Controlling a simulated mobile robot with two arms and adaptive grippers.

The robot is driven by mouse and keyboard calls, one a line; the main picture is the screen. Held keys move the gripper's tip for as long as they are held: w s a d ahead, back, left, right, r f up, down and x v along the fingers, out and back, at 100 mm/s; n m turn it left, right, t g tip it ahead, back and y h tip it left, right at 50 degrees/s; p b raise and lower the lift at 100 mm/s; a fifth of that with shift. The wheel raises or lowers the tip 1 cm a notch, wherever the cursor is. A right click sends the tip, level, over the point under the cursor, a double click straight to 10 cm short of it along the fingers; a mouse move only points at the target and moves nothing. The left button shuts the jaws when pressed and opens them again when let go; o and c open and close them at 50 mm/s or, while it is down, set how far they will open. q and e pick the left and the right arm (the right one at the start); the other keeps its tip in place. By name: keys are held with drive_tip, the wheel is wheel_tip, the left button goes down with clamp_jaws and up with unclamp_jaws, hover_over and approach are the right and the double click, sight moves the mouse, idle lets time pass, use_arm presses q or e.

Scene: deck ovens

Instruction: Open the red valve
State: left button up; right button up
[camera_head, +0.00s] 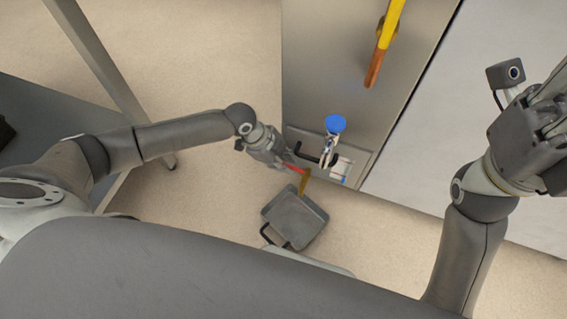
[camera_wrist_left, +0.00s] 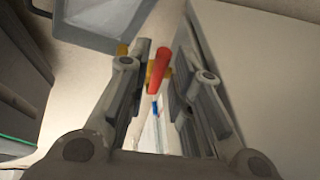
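The red valve handle (camera_head: 292,168) is a short red lever beside a brass fitting (camera_head: 304,184), low at the front of the machine. My left gripper (camera_head: 280,158) is right at the handle in the head view. In the left wrist view the red handle (camera_wrist_left: 158,72) shows between the spread fingers of the gripper (camera_wrist_left: 158,85), with gaps that suggest it is not clamped. Whether a finger touches it I cannot tell. My right gripper (camera_head: 548,105) is raised at the right edge, away from the valve; its fingertips are cut off or unclear.
A blue knob (camera_head: 335,123) stands just right of the red valve. A grey container (camera_head: 296,220) stands on the floor below the brass fitting. A grey table (camera_head: 50,120) is at left.

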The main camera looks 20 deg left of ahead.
use_arm(q)
drive_tip(key=shift+f, duration=0.15)
clamp_jaws()
idle(0.4)
